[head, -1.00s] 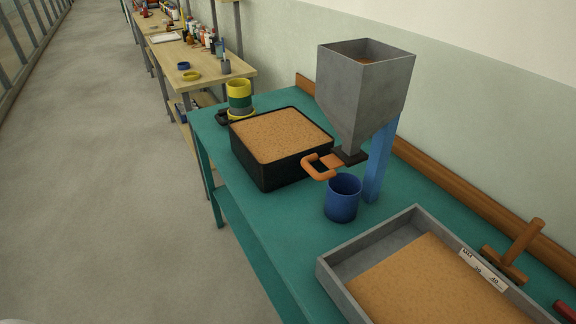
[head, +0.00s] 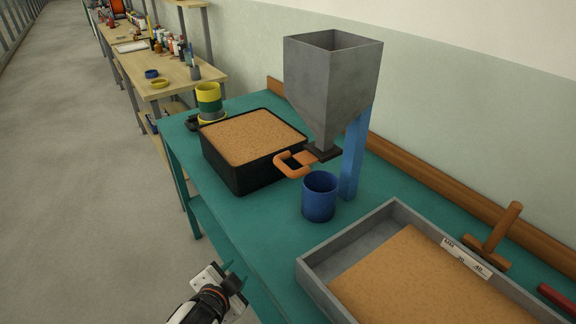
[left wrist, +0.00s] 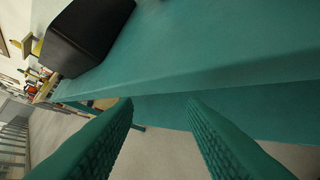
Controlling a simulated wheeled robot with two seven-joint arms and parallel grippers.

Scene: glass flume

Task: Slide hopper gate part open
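The grey hopper (head: 335,85) stands on a blue post (head: 354,155) at the back of the teal bench. Its dark gate plate (head: 322,153) is under the spout, and the orange gate handle (head: 292,165) sticks out to the left. A blue cup (head: 320,196) stands on the bench below the gate. My left gripper (head: 233,275) is low at the bench's front edge, well apart from the handle. In the left wrist view its two green fingers (left wrist: 160,130) are spread with nothing between them. My right gripper is not in view.
A black bin of sand (head: 248,175) stands left of the hopper. A grey tray (head: 330,268) with sand lies to the right, with a wooden tool (head: 493,238) beside it. The bench edge (left wrist: 200,78) crosses just ahead of my left fingers.

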